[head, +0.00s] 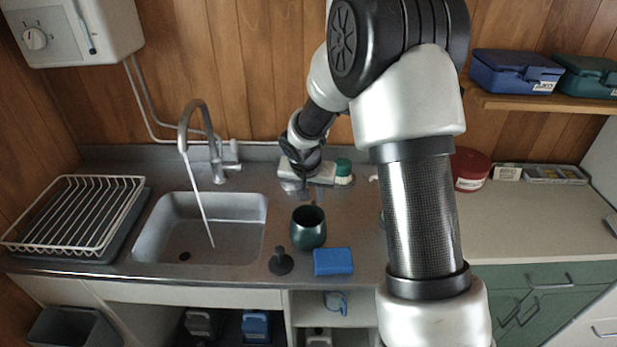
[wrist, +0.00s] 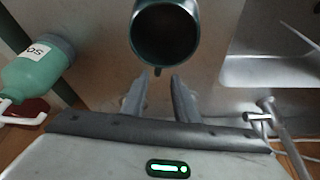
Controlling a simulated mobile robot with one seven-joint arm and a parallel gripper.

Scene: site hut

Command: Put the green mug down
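The dark green mug (head: 308,230) stands upright on the metal counter to the right of the sink, its open top facing up. In the wrist view the mug (wrist: 165,48) is at the top, with its handle pointing toward my gripper. My gripper (head: 311,201) is behind the mug in the head view. In the wrist view the two fingers of my gripper (wrist: 160,76) are apart, with a gap on both sides of the handle near their tips. The mug's base is hidden in the wrist view.
A blue sponge (head: 333,262) and a black plug-like item (head: 281,262) lie in front of the mug. The sink (head: 200,235) with its tap (head: 190,125) and a dish rack (head: 75,213) are left. A green bottle (wrist: 38,68) stands near my gripper. The right-hand worktop is mostly clear.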

